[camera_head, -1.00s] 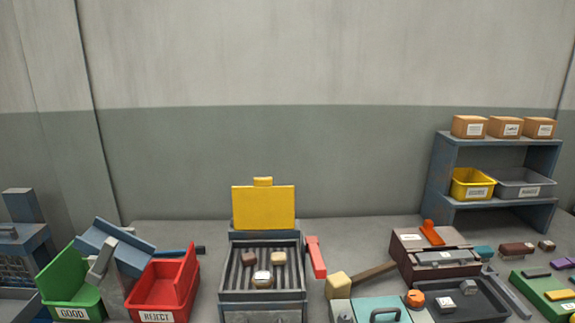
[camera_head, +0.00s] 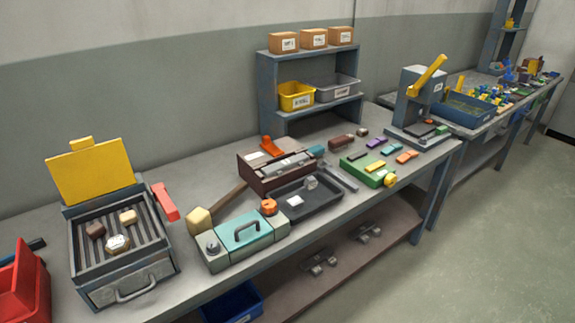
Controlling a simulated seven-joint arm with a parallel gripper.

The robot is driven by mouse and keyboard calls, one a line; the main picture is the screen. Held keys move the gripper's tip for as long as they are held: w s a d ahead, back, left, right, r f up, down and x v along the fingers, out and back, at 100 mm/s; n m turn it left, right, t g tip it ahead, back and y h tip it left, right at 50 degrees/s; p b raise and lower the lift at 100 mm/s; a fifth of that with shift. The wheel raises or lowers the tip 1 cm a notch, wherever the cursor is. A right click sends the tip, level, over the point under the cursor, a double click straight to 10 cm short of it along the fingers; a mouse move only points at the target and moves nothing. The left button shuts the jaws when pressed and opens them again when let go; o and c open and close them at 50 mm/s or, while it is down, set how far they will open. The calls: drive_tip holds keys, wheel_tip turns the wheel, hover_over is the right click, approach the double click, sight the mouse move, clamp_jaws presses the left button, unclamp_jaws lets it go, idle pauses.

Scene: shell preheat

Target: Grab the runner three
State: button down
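No label in view reads runner three, and I cannot tell which thing it is. A blue-grey heater box (camera_head: 128,285) at the left has its yellow lid (camera_head: 92,172) up. Its dark slatted rack (camera_head: 138,205) bears a dark brown piece (camera_head: 95,230), a tan piece (camera_head: 128,216) and a pale, brown-edged piece (camera_head: 117,243). Two small grey metal pieces lie on the lower shelf, one at the left (camera_head: 319,264) and one at the right (camera_head: 369,231). My gripper is in no view.
A teal-lidded case (camera_head: 262,233), a mallet (camera_head: 200,219), a brown toolbox (camera_head: 262,178) and a black tray (camera_head: 325,201) crowd the bench middle. A lever press (camera_head: 415,95) stands at the right. A red bin (camera_head: 25,290) is at the left edge. Open floor (camera_head: 500,220) lies at right.

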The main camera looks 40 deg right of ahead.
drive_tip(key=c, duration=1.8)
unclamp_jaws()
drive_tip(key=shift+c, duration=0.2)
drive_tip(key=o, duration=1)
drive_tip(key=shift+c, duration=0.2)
